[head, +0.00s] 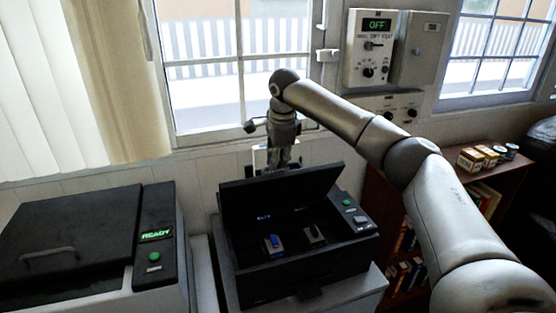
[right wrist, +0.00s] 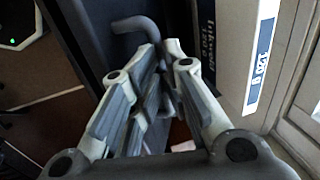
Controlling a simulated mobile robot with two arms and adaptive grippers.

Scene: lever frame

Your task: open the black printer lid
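The black printer (head: 300,270) stands in the middle of the head view. Its black lid (head: 280,192) is raised, tilted up and back, and the inside shows. A blue-topped cartridge (head: 273,245) and a dark one (head: 314,235) sit inside. My right gripper (head: 277,160) is behind the lid's upper edge, its tips partly hidden there. In the right wrist view its fingers (right wrist: 161,50) are close together on either side of the lid's dark bar handle (right wrist: 135,24) and appear shut on it. My left gripper is in neither view.
A second printer (head: 70,235) with a shut dark lid and a green READY display stands at left. A wall box (head: 372,48) reading OFF hangs behind. A bookshelf (head: 380,215) is at right. A white box (right wrist: 240,50) lies close to the fingers in the right wrist view.

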